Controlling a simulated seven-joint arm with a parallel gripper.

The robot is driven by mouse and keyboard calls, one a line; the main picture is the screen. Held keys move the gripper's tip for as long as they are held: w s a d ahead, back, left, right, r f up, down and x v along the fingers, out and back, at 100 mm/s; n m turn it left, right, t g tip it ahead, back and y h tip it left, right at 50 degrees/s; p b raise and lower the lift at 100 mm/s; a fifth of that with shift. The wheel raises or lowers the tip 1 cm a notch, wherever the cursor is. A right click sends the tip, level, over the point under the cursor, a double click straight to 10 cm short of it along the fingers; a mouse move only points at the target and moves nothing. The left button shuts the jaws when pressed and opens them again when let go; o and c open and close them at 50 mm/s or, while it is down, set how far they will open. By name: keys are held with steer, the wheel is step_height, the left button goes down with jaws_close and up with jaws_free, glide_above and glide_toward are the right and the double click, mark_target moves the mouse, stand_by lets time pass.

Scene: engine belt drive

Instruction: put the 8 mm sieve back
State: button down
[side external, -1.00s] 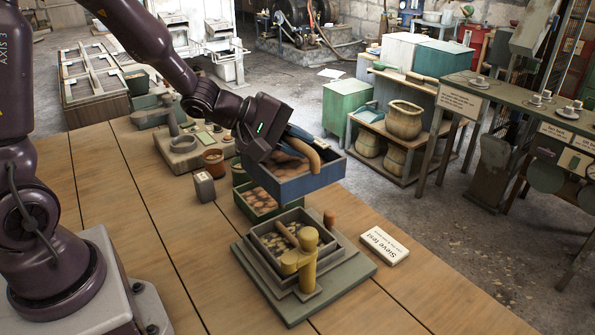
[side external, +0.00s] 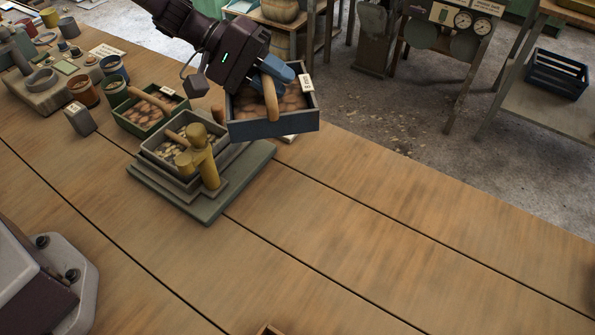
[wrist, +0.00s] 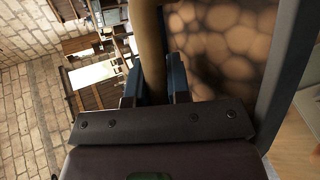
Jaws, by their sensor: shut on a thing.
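My gripper (side external: 272,82) is shut on the upright wooden handle (side external: 270,102) of a blue-framed sieve (side external: 274,127). The sieve hangs in the air to the right of the test stand, with a brown, round-holed mesh floor. It has a small white label (side external: 306,82) whose text I cannot read, so I cannot confirm the size. In the wrist view, the blue fingers (wrist: 154,85) sit either side of the handle. A green sieve (side external: 133,128) stands behind and left of the stand. A grey sieve (side external: 168,170) sits on the stand.
A grey block (side external: 80,118) and several small pots stand left. A white card (side external: 290,138) is mostly hidden by the held sieve. The front and right tabletop (side external: 330,220) is clear.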

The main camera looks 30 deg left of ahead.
steer(key=shift+s+d+f+m+g, duration=0.35)
steer(key=shift+d+f+m+g, duration=0.6)
steer(key=shift+f, duration=1.75)
steer(key=shift+s+d+f+m+g, duration=0.4)
steer(key=shift+d+f, duration=1)
steer(key=shift+f, duration=1.35)
steer(key=shift+s+d+f+m+g, duration=0.25)
steer(key=shift+d+f+m+g, duration=0.75)
steer(key=shift+f, duration=1.7)
steer(key=shift+d+f+n, duration=0.1)
steer(key=shift+d+n, duration=0.05)
steer(key=shift+n, duration=0.2)
steer(key=c, duration=1.1)
jaws_free()
steer(key=shift+f, duration=0.1)
